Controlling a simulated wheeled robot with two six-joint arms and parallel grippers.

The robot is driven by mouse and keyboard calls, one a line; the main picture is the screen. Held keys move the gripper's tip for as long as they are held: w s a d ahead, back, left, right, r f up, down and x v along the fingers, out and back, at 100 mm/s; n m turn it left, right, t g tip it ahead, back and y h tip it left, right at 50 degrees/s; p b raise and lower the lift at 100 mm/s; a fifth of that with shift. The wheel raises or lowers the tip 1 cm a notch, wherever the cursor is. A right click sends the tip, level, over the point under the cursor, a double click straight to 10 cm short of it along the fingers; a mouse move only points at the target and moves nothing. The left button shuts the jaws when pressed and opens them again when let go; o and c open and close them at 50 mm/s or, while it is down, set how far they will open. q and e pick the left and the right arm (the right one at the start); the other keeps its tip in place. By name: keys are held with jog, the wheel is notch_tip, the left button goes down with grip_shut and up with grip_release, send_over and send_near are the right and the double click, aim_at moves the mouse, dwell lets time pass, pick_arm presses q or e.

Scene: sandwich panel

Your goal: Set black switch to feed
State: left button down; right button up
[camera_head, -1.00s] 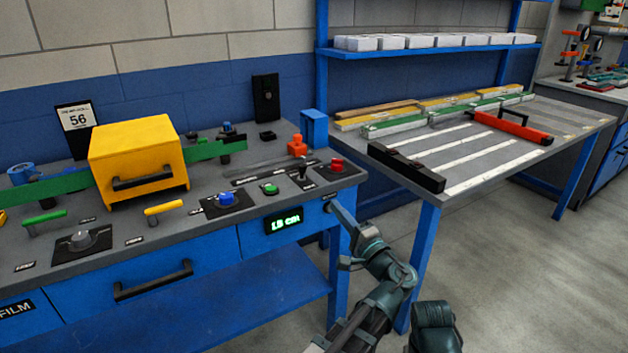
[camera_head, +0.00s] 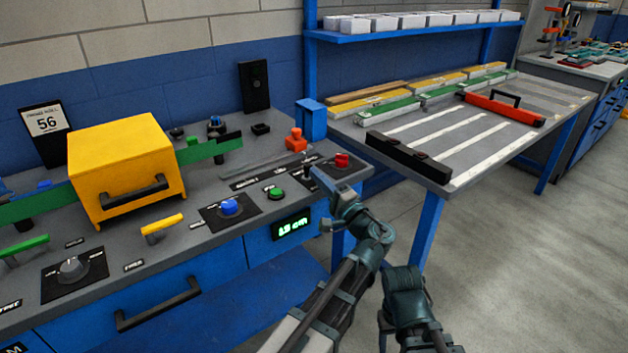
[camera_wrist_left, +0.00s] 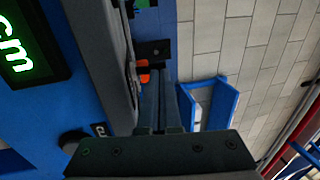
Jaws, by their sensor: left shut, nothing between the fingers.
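The black switch (camera_head: 305,172) is a small upright lever on the grey console top, near its right end. My left gripper (camera_head: 319,178) is shut and empty, at the console's front right edge just beside the switch. I cannot tell whether it touches the switch. In the left wrist view, the closed fingers (camera_wrist_left: 159,85) point along the console edge. The switch is not clear there, and its label is too small to read.
A red button (camera_head: 342,160), a green button (camera_head: 276,193) and a blue knob (camera_head: 230,207) are close by. An orange part (camera_head: 296,140) stands behind. A green display (camera_head: 292,226) is on the front. A worktable (camera_head: 455,180) with strips is to the right.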

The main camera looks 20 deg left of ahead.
pick_arm(q)
jog(key=shift+w+a+r, duration=0.1)
jog(key=shift+w+a, duration=0.05)
jog(key=p, duration=0.2)
jog(key=r+g+h+p, duration=0.1)
jog(key=p, duration=0.2)
jog(key=r+h+p, duration=0.1)
jog(key=p, duration=0.1)
jog(key=shift+w+a+g+p, duration=0.3)
jog(key=shift+a+g+p, duration=0.1)
jog(key=shift+f+h, duration=0.2)
jog(key=shift+h, duration=0.1)
jog(key=shift+f, duration=0.25)
